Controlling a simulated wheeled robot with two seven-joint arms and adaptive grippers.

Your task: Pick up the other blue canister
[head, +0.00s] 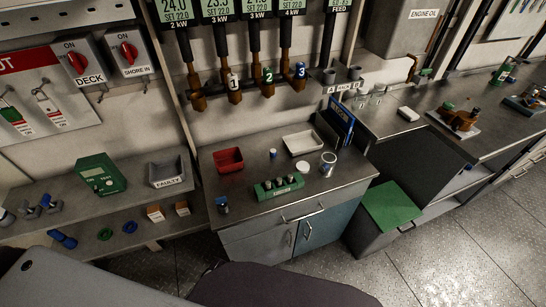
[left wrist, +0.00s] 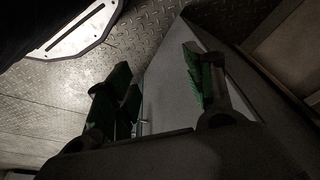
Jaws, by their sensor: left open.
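A small dark canister with a blue part (head: 223,206) stands upright at the front left corner of the steel counter (head: 240,196). A second small canister, pale with a blue top (head: 273,153), stands farther back, between the red tray and the white tray. A green block (head: 279,187) with several cylinders in it sits near the counter's front edge. My left gripper shows in the left wrist view (left wrist: 156,66), open, with green finger pads and nothing between them. It hangs near a grey panel above the patterned floor. Neither gripper shows in the head view.
A red tray (head: 229,160), a white tray (head: 302,142), a white disc (head: 303,166) and a metal cup (head: 328,163) share the counter. A shelf at left holds a grey bin marked FAULTY (head: 167,170). A green-topped box (head: 390,207) stands on the floor at right.

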